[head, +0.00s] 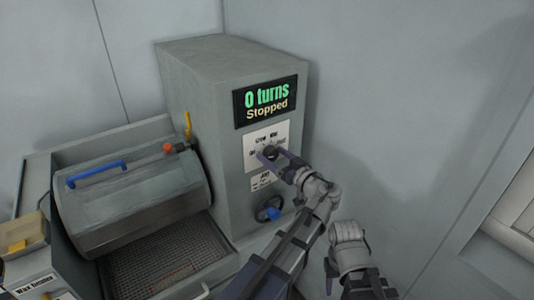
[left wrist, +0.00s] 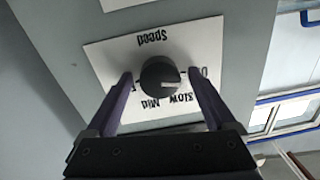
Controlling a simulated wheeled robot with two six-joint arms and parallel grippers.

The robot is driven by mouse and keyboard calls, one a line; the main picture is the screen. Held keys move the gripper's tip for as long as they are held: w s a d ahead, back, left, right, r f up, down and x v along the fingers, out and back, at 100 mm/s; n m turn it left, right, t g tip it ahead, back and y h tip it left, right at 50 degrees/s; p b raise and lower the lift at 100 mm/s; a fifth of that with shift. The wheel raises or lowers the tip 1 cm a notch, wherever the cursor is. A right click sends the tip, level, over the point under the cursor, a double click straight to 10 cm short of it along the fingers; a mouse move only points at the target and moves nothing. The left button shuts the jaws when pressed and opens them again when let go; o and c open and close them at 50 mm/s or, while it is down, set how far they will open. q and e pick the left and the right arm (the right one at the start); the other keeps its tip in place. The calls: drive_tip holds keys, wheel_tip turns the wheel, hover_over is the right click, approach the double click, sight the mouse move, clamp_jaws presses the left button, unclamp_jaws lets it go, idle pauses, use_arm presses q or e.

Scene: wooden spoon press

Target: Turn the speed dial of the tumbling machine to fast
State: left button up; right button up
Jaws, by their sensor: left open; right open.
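The speed dial (head: 270,153) is a dark round knob on a white label plate (head: 281,132) on the grey tumbling machine (head: 190,80). In the left wrist view the dial (left wrist: 160,76) shows upside down, and its white pointer mark points right, towards the mostly hidden "O…" label. "Slow" and "Mid" read below it; the left-hand label is mostly covered. My left gripper (left wrist: 160,80) is open, one finger on each side of the dial with visible gaps. It also shows at the dial in the head view (head: 273,157). My right arm's wrist shows lower right; its fingers cannot be made out.
The display (head: 265,101) reads "0 turns" and "Stopped". A blue knob (head: 268,209) sits below the dial. A grey drum (head: 130,195) with a blue handle (head: 96,173) is at left, above a mesh tray (head: 170,262). A wall stands close on the right.

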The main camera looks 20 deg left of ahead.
use_arm(q)
drive_tip(key=shift+s+d+r, duration=0.1)
drive_tip(key=shift+d, duration=0.15)
drive_tip(key=shift+a, duration=0.15)
drive_tip(key=c, duration=1.4)
drive_tip(key=shift+o, duration=0.2)
